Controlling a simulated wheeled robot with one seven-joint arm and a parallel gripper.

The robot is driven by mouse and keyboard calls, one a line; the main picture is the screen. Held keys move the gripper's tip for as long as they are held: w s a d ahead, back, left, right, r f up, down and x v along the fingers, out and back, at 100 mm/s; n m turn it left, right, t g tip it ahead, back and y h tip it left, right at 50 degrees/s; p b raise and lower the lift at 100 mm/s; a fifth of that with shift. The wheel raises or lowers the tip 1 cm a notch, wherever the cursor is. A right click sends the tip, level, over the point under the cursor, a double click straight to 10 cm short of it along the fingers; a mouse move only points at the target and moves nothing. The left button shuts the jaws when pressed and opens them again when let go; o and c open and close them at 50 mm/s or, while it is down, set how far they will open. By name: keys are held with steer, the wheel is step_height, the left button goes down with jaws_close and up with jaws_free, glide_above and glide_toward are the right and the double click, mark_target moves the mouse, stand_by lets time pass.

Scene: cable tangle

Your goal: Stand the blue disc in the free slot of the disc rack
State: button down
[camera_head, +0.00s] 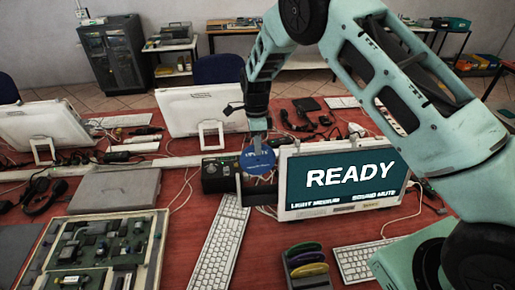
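The blue disc (258,161) is upright, its face with white lettering turned to the camera. My gripper (258,137) comes down from above and is shut on the disc's top edge, just left of the READY screen. A dark box-like thing is behind and below the disc, and I cannot tell whether they touch. The dark disc rack (291,275) stands at the front centre, well below the disc in the picture. It holds a green, a yellow and a purple disc standing in a row. Its front end is close to the picture's bottom edge, and the free slot is hard to make out.
The READY screen (343,180) stands behind the rack. White keyboards (220,245) lie left and right of the rack. A black device (217,175) is left of the disc. A circuit board tray (103,252) and a headset (42,195) are at left. Loose cables lie across the red table.

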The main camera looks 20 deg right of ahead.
steer(key=shift+r, duration=0.35)
